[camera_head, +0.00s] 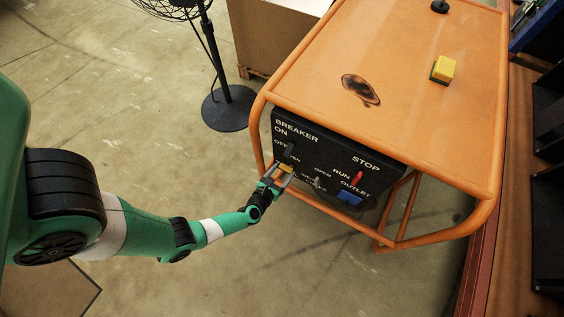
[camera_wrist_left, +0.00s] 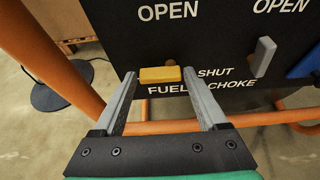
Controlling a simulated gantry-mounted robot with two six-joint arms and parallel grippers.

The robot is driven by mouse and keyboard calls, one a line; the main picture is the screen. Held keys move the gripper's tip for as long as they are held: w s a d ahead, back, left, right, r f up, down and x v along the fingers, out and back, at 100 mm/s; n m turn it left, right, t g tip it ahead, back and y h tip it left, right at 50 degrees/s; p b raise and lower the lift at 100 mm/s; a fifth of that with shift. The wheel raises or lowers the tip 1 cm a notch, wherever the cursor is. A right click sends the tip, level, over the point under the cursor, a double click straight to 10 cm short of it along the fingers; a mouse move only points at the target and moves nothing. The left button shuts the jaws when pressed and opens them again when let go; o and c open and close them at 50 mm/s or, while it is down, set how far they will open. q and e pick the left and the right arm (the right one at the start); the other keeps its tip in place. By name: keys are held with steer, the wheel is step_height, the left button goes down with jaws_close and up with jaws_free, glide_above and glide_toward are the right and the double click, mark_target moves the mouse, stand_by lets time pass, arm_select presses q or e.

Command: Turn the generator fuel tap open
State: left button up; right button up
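The fuel tap is a yellow handle (camera_wrist_left: 160,75) on the black generator panel (camera_head: 330,150). It lies horizontally above the FUEL label, with OPEN printed above it and SHUT to its right. It also shows small in the head view (camera_head: 286,168), partly covered by my gripper. My left gripper (camera_head: 276,181) is at the lower left of the panel. In the left wrist view the fingers of the left gripper (camera_wrist_left: 160,80) are spread, one towards each end of the yellow handle. I cannot tell whether either finger touches it. My right gripper is not in view.
A grey choke lever (camera_wrist_left: 262,56) is right of the tap. A red lever (camera_head: 357,178) and a blue outlet (camera_head: 349,197) are further right. An orange tube frame (camera_wrist_left: 50,60) runs close on the left. A fan (camera_head: 228,107) stands behind; the floor left is clear.

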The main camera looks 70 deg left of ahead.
arm_select(q)
steer(key=c, duration=0.9)
steer(key=shift+r, duration=0.1)
steer(key=shift+w+d+m+g+y+p, duration=0.2)
steer(key=shift+m+g+y+p, duration=0.15)
steer(key=shift+m, duration=0.45)
steer(key=shift+w+d+r+m+g+y+b, duration=0.1)
steer(key=shift+d+m+g+y+b, duration=0.15)
steer(key=shift+m+y, duration=0.4)
steer(key=shift+w+d+r+m+g+y+b, duration=0.1)
steer(key=shift+m+g+y, duration=0.25)
steer(key=shift+m, duration=0.5)
steer(key=o, duration=1.4)
